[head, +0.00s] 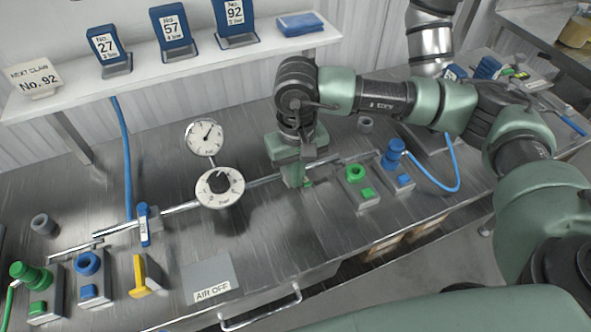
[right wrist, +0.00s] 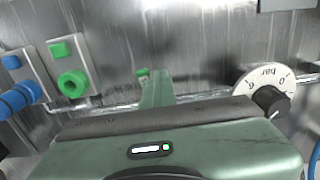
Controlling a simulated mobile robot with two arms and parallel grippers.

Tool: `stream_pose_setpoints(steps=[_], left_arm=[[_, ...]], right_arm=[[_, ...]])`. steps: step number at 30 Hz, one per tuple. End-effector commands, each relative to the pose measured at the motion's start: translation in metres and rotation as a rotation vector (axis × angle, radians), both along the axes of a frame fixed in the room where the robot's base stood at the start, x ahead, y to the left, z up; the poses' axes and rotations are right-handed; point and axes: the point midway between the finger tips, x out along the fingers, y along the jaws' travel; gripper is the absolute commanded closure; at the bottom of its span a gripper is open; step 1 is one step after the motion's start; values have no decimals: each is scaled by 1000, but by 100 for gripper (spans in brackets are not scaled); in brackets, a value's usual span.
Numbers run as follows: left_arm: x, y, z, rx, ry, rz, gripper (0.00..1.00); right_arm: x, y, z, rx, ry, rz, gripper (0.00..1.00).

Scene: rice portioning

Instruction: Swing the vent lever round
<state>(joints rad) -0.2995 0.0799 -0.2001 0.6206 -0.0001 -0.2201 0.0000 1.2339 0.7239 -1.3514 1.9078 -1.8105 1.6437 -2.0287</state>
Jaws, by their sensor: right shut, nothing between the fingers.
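My right gripper (head: 295,182) points down at the metal pipe (head: 262,181) on the steel bench, to the right of the dial. Its fingers are shut with nothing between them, and they also show in the right wrist view (right wrist: 157,88). A small green piece (head: 308,183) sits right beside the fingertips; it also shows in the right wrist view (right wrist: 143,73). It may be part of the vent lever, but the gripper hides most of it, and I cannot tell whether they touch. A blue lever with a label (head: 144,226) stands across the pipe farther left. My left gripper is out of view.
A white regulator dial with a black knob (head: 219,186) and a round gauge (head: 204,137) stand left of the gripper. A green-topped block (head: 357,180) and a blue-topped block (head: 396,168) stand to the right. A yellow piece (head: 144,275) and an "AIR OFF" plate (head: 209,278) are at front left.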

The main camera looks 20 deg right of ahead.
Motion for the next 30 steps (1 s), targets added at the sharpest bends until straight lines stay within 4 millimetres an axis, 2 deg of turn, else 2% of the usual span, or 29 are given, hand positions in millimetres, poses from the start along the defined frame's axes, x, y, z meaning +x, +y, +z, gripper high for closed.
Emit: stream_pose_setpoints(steps=[10, 19, 30], left_arm=[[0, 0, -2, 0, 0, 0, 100], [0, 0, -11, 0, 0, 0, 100], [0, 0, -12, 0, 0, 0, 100]], right_arm=[[0, -4, -1, -2, 1, -2, 100], [2, -23, -1, -3, 0, -3, 100], [3, -25, -1, -2, 1, -1, 100]])
